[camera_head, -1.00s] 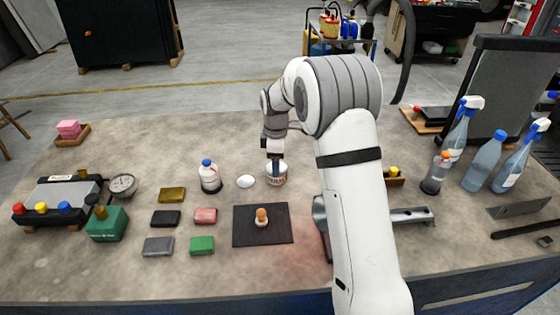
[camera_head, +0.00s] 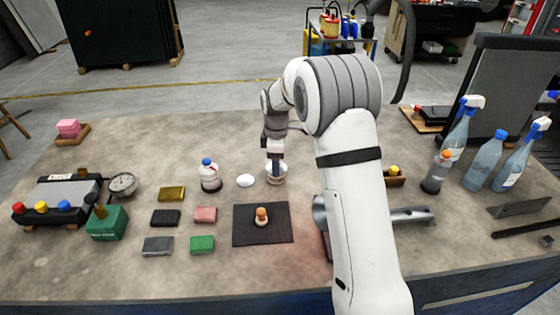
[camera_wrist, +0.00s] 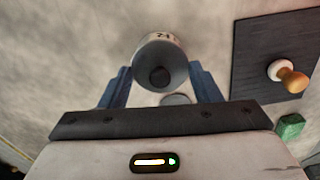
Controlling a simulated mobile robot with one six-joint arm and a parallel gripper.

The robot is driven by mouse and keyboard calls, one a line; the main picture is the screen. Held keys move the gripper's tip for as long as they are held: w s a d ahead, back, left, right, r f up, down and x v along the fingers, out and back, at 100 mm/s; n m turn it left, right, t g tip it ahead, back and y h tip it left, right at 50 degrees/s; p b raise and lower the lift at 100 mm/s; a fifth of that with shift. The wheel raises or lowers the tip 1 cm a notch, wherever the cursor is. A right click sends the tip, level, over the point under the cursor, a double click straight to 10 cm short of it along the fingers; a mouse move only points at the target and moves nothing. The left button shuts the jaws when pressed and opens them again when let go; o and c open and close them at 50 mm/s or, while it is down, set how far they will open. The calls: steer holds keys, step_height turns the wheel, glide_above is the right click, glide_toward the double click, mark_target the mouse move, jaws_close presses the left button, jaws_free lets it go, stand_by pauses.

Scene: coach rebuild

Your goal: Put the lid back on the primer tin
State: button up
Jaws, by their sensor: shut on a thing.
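The primer tin (camera_head: 277,174) is a small pale can with lettering on its side, standing near the middle of the bench. My gripper (camera_head: 276,170) is down at it from above. In the wrist view the two blue fingers (camera_wrist: 160,80) flank the tin (camera_wrist: 160,50), one on each side, shut on it. The lid (camera_head: 245,181), a white disc, lies flat on the bench just left of the tin. In the wrist view the lid (camera_wrist: 177,99) is partly hidden behind the tin.
A white bottle with a blue cap (camera_head: 210,176) stands left of the lid. A dark mat (camera_head: 245,238) with an orange-topped piece (camera_head: 261,217) lies in front. Several coloured blocks lie to the front left. Spray bottles (camera_head: 459,128) stand at the right. Bench behind the tin is clear.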

steer(key=o, duration=1)
steer(key=shift+o, duration=0.4)
steer(key=o, duration=0.3)
steer(key=shift+r, duration=0.15)
steer(key=shift+r+p, duration=2.2)
steer(key=shift+r, duration=1.2)
jaws_close()
